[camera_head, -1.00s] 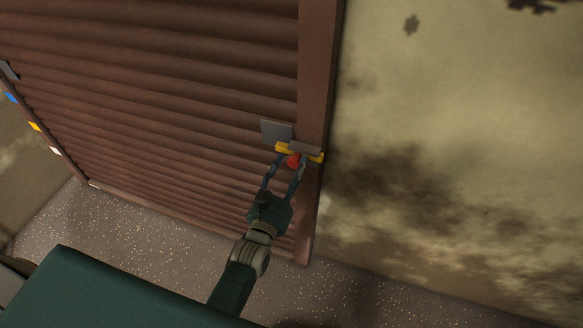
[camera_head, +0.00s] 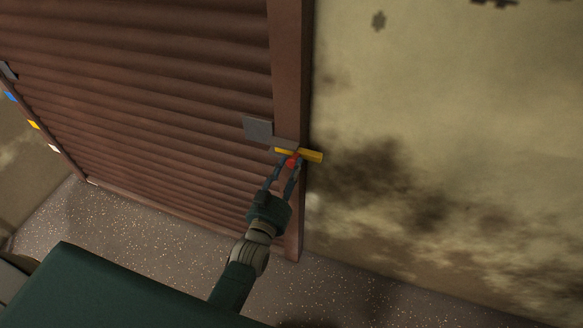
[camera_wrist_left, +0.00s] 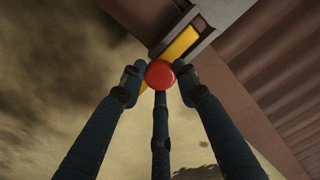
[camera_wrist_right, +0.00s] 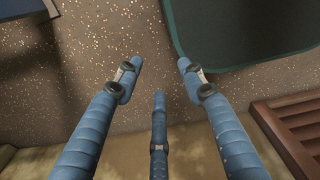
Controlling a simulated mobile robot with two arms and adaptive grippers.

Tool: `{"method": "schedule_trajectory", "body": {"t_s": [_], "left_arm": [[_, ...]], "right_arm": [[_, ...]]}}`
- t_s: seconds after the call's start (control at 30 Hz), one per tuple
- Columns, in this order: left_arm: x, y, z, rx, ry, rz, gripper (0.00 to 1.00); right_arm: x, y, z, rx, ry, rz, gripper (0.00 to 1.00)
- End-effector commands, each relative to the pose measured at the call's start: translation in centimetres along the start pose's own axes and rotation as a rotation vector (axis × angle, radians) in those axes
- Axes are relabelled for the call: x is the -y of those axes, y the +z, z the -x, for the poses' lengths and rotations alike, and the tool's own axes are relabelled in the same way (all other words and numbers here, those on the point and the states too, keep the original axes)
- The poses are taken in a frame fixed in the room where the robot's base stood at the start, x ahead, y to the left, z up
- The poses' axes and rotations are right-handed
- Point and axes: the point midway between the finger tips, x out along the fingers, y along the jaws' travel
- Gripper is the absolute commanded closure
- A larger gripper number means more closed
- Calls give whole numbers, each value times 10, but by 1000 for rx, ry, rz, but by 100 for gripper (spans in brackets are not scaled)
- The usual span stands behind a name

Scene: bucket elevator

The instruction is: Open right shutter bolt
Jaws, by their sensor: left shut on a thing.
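The right shutter bolt is a yellow bar (camera_head: 313,156) with a red knob (camera_head: 292,162), at the right edge of the brown slatted shutter (camera_head: 150,110). A grey bracket (camera_head: 284,144) sits over the bar beside a flat grey plate (camera_head: 257,129). The bar sticks out to the right past the brown frame post (camera_head: 291,60). My left gripper (camera_head: 284,172) is shut on the red knob, which also shows between its fingers in the left wrist view (camera_wrist_left: 160,74). My right gripper (camera_wrist_right: 159,78) is open and empty, above the speckled floor, seen only in its wrist view.
A stained beige wall (camera_head: 450,130) stands right of the post. Speckled floor (camera_head: 135,225) runs along the shutter's foot. Blue, yellow and white tags (camera_head: 33,125) and a grey piece (camera_head: 8,71) are on the shutter's left edge.

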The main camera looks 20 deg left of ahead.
Motion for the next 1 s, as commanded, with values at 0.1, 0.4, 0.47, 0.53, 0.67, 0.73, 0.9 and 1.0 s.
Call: {"method": "schedule_trajectory", "body": {"t_s": [0.1, 0.4, 0.47, 0.53, 0.67, 0.73, 0.9, 1.0], "left_arm": [[-10, -7, -1, -14, 14, -1, 100], [-9, -6, -1, -12, 12, -1, 50], [-8, -6, -1, -11, 12, -1, 50], [-8, -5, 0, -10, 11, -1, 50], [-8, -4, 5, -9, 11, -2, 50], [-8, -4, 13, -8, 12, -2, 50], [-9, -3, 48, -6, 13, -3, 50], [-9, -4, 70, -7, 13, -3, 50]], "right_arm": [[-21, 4, 0, 5, 24, 1, 60], [31, -7, 0, -7, -34, -6, 60], [31, -7, 0, -8, -35, -5, 60], [19, -4, 0, -5, -22, -2, 60], [7, -1, 0, -1, -8, -3, 60], [9, -1, 0, -2, -10, -4, 60], [10, -2, 0, -2, -11, -4, 60], [11, -2, 0, -2, -12, -4, 60]]}}
